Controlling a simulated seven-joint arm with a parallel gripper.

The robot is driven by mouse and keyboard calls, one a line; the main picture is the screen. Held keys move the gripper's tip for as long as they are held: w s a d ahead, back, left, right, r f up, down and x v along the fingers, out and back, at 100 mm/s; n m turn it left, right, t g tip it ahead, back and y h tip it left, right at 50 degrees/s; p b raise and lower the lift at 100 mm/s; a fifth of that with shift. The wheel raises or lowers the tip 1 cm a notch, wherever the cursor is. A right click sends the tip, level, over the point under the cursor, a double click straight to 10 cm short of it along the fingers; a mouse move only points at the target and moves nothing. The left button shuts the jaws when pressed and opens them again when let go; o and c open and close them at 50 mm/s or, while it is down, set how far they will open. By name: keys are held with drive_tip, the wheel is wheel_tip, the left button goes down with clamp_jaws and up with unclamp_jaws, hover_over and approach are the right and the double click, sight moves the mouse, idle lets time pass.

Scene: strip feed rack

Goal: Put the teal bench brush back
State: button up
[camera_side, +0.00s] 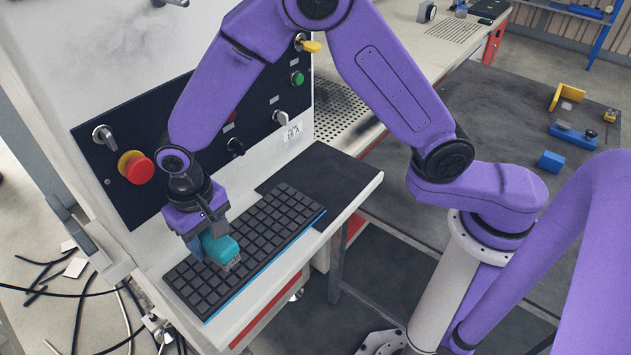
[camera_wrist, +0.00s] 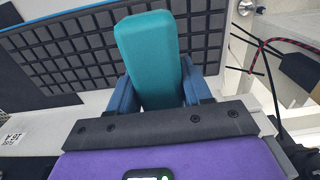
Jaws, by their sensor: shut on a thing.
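The teal bench brush (camera_side: 221,248) is held in my gripper (camera_side: 208,243), low over the left part of the black keyboard (camera_side: 268,222). Its grey bristles point down at the keys; I cannot tell whether they touch them. In the wrist view the teal block of the brush (camera_wrist: 148,55) lies between the two blue fingers of my gripper (camera_wrist: 158,92), which are shut on its sides. Its bristles are hidden there. No place clearly made for the brush can be picked out.
An upright control panel with a red knob (camera_side: 140,170) and switches stands close behind the keyboard. A bare dark mat (camera_side: 315,178) lies to its right. Blue and yellow parts (camera_side: 571,135) lie on a dark surface at far right. Loose cables (camera_side: 78,300) lie on the floor at left.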

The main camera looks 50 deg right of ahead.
drive_tip(key=shift+n, duration=0.3)
drive_tip(key=d, duration=1.4)
drive_tip(key=d+f, duration=0.1)
drive_tip(key=d, duration=0.5)
drive_tip(key=shift+w+d, duration=0.15)
drive_tip(key=shift+d, duration=0.25)
drive_tip(key=s+d+r+m, duration=0.1)
drive_tip(key=d+r, duration=0.1)
drive_tip(key=d, duration=0.7)
drive_tip(key=s+d+r, duration=0.1)
drive_tip(key=d, duration=0.8)
drive_tip(key=s+a+r+m, duration=0.2)
drive_tip(key=s+m, duration=0.5)
drive_tip(key=m, duration=0.2)
drive_tip(key=s+a+r+m, duration=0.3)
drive_tip(key=s+m, duration=0.3)
drive_tip(key=m, duration=0.3)
hover_over(331, 174)
wheel_tip(331, 174, down, 9)
drive_tip(key=shift+s+f, duration=0.15)
drive_tip(key=shift+f, duration=0.05)
drive_tip(key=shift+w+f, duration=0.3)
drive_tip(key=shift+f, duration=1.55)
